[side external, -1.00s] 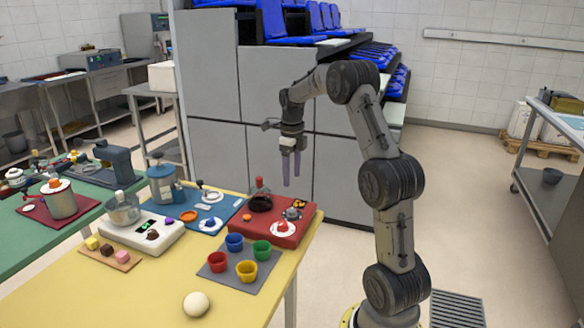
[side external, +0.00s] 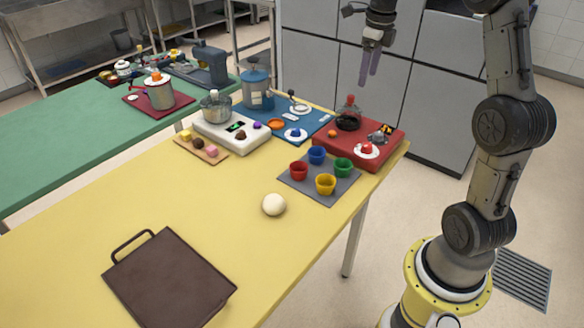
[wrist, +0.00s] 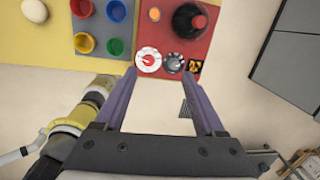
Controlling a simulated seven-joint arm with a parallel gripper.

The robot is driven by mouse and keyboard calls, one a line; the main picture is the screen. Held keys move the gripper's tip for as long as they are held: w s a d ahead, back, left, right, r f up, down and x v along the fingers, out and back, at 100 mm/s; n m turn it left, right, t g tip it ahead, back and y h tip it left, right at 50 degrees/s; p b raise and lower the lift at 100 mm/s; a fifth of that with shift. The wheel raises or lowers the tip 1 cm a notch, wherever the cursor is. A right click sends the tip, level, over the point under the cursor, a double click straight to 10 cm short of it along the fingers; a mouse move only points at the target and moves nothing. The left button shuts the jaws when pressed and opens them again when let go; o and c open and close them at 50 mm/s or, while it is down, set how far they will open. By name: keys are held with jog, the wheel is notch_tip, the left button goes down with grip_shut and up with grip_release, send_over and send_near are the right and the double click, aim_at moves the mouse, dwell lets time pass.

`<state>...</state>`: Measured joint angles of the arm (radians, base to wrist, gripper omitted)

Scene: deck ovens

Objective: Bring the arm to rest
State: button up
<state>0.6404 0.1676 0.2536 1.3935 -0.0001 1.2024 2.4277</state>
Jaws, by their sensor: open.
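My gripper (side external: 369,70) hangs in the air beyond the back right end of the yellow table (side external: 90,225), above the level of its top. Its two purple fingers point down. In the wrist view my gripper (wrist: 159,74) shows its fingers spread apart, with nothing between them. The fingertips appear near the edge of the red board (wrist: 150,20), which is well below. My arm stands raised from its yellow base at the right. The upper part of the arm is cut off by the top of the side view.
The red board (side external: 389,149) holds a dark flask (side external: 348,119). Coloured cups stand on a grey mat (side external: 313,195), near a pale ball (side external: 274,205). A brown tray (side external: 170,280) lies at the table's front. Grey cabinets (side external: 405,110) stand behind my gripper. Open floor lies between table and base.

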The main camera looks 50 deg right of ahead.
jog(key=s+a+r+n+t, duration=0.1)
jog(key=s+a+r+n, duration=0.25)
jog(key=a, duration=0.35)
jog(key=s+a+r+n+t, duration=0.1)
jog(key=s+a+r+n, duration=0.1)
jog(key=a+n, duration=0.4)
jog(key=s+a+r+n+t, duration=0.1)
jog(key=s+a+r+n, duration=0.15)
jog(key=a, duration=0.55)
jog(key=s+a+f+n, duration=0.3)
jog(key=s+f+n, duration=0.1)
jog(key=n, duration=0.7)
jog(key=s+a+f+n+t, duration=0.1)
jog(key=s+a+f+n, duration=0.1)
jog(key=s+f+n, duration=0.2)
jog(key=shift+s+a+f+n+y, duration=0.35)
jog(key=shift+s+n, duration=1.45)
jog(key=shift+n, duration=2.3)
